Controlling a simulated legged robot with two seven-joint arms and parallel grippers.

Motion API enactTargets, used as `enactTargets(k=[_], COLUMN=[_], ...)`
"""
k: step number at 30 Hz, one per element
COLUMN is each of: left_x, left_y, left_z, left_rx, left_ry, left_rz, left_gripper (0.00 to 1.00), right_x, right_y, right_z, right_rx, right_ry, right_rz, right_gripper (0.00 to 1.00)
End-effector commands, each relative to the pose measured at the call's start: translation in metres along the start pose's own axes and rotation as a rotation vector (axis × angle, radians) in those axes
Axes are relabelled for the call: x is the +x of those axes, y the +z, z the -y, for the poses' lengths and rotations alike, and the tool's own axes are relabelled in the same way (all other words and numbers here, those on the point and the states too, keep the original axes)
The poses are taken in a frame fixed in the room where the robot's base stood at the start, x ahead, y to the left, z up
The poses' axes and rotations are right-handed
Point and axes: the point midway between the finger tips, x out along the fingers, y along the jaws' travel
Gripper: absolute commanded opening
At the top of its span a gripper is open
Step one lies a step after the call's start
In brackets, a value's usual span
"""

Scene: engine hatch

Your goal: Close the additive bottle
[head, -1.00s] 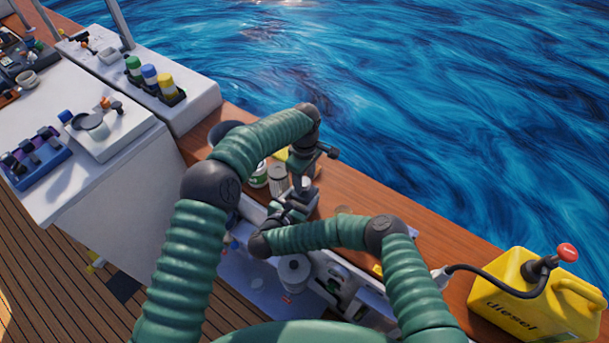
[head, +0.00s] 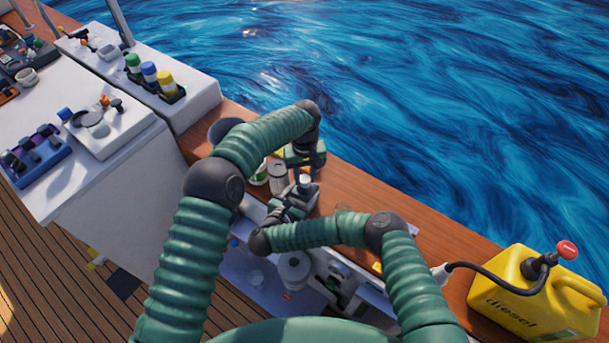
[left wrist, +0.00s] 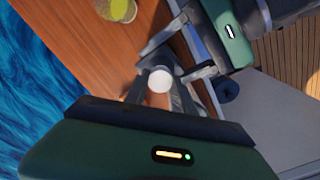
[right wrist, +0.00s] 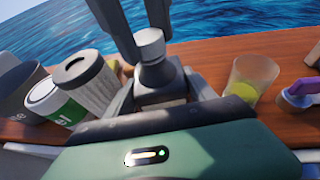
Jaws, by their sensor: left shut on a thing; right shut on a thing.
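The additive bottle (right wrist: 160,85) stands upright in the right wrist view, with a grey body, a dark neck and a pale round cap (right wrist: 150,44). My right gripper (right wrist: 165,98) is shut on the bottle's body. My left gripper (left wrist: 158,84) comes from above and is shut on the cap, which shows as a white disc between its fingers in the left wrist view. In the head view the left gripper (head: 305,172) is just above the right gripper (head: 293,204). The cap sits at the top of the neck; the thread is hidden.
A ribbed grey can (right wrist: 92,82) and a green-and-white can (right wrist: 55,102) stand left of the bottle. A clear cup (right wrist: 252,80) with yellow contents stands to its right. A yellow diesel can (head: 535,300) is on the wooden ledge (head: 440,240) at right. Water lies beyond.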

Motion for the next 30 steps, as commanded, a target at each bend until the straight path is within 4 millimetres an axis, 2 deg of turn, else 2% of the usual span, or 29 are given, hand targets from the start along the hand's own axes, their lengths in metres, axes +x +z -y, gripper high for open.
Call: enactTargets(k=[9,12,15,20,21,24,25,30], left_x=[-0.0001,0.0000,0.0001,-0.0002,-0.0002,0.0000,0.0000,0.0005], left_y=[-0.0019,-0.0021,-0.0025,-0.0030,-0.0031,-0.0026,-0.0024,-0.0015], left_z=[-0.0005,-0.0006,-0.0004,-0.0002,-0.0002,-0.0002,-0.0002,-0.0005], left_rx=[1.022,1.313,1.522,1.522,1.522,1.521,1.521,1.521], left_ry=[-0.001,-0.002,-0.004,-0.005,-0.005,-0.005,-0.004,-0.003], left_rz=[-0.005,-0.005,-0.006,-0.007,-0.007,-0.006,-0.005,-0.003], left_gripper=[0.00,0.00,0.00,0.00,0.36,0.49,0.52,0.52], right_x=[-0.0006,-0.0007,-0.0008,-0.0009,-0.0009,-0.0009,-0.0008,-0.0006], right_y=[-0.0009,-0.0009,-0.0010,-0.0011,-0.0011,-0.0011,-0.0011,-0.0010], right_z=[-0.0001,-0.0001,-0.0001,0.0000,0.0000,0.0000,0.0000,0.0000], right_rx=[0.000,0.000,0.000,0.000,0.000,-0.001,-0.001,-0.001], right_ry=[0.001,0.001,0.001,0.001,0.000,0.000,0.000,0.001], right_rz=[-0.002,-0.002,-0.002,-0.002,-0.002,-0.002,-0.002,-0.002], right_gripper=[0.00,0.00,0.00,0.00,0.00,0.00,0.00,0.00])
